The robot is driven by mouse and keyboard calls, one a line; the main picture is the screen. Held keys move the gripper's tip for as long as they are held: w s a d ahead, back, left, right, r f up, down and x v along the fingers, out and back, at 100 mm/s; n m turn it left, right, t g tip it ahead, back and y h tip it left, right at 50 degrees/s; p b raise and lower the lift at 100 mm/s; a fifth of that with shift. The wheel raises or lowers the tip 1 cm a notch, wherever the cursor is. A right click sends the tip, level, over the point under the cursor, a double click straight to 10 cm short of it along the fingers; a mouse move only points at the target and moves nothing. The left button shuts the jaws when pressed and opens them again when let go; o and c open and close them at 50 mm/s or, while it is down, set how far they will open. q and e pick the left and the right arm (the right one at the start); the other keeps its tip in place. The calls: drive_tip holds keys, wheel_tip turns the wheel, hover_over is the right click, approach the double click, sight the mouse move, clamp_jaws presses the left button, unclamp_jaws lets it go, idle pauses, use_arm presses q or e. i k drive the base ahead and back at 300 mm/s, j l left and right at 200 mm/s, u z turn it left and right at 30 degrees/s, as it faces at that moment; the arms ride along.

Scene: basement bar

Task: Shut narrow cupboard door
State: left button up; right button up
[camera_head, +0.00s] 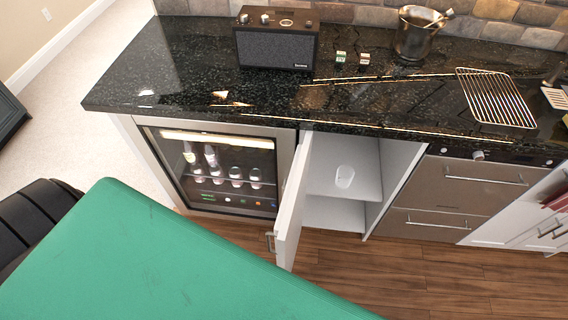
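The narrow cupboard door (292,200) is white and stands wide open, swung out toward me from its hinge side at the left of the cupboard opening. Its metal handle (270,242) shows near the door's outer edge, on the left face. Neither of my grippers is in view.
A green-topped table (150,260) fills the lower left, close to the door's outer edge. A glass-fronted drinks fridge (222,170) stands left of the cupboard, steel drawers (440,195) right. A black counter (190,80) runs above. Wooden floor (400,270) is clear at lower right.

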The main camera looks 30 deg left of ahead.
sight(286, 232)
drive_tip(key=k+j+z, duration=0.1)
drive_tip(key=j, duration=0.3)
drive_tip(key=k+j+z, duration=0.1)
drive_tip(key=j, duration=0.25)
drive_tip(key=k+j, duration=0.2)
drive_tip(key=j, duration=0.15)
drive_tip(key=k+j+z, duration=0.15)
drive_tip(key=j, duration=0.2)
drive_tip(key=j+z, duration=0.2)
drive_tip(key=i+l, duration=0.05)
drive_tip(key=l, duration=0.05)
